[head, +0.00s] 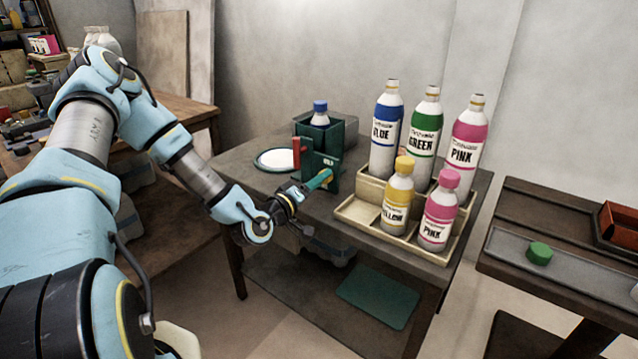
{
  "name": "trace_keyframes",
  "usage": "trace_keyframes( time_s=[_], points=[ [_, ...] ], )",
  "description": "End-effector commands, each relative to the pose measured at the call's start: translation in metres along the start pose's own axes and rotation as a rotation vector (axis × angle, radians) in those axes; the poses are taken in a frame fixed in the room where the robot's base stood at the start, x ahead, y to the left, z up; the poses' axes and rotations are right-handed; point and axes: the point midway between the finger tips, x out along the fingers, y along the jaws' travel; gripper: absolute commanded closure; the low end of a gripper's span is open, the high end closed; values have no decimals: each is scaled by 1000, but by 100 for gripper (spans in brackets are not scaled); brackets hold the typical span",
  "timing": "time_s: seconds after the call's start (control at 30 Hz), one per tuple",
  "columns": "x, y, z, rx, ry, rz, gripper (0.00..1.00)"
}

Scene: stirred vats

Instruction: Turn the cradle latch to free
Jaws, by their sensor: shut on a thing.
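The dark green cradle (332,162) stands on the grey table, with an upright plate facing my arm. A white bottle with a blue cap (320,110) stands in or just behind it. A red upright bar (297,152) shows at the plate's left side. The cradle latch (326,178) is at the lower front of the plate, mostly hidden by the fingers. My gripper (318,182) reaches in from the left and is shut on the latch. The latch's exact angle and the small marking on the plate are too small to read.
A white dish (274,160) lies left of the cradle. To the right, a cream stepped rack (362,214) holds several labelled bottles. A grey bin (345,128) is behind the cradle. A side table with a green cap (540,253) stands at far right.

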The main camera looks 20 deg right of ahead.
Motion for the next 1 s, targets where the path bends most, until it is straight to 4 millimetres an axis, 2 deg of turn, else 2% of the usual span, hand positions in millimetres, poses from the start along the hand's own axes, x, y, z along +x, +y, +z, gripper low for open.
trace_keyframes(
  time_s=[0.6, 1.0],
  points=[
    [-1, -2, 1, -582, 1, -3, 100],
    [-1, -2, 1, -844, 0, -3, 100]
  ],
)
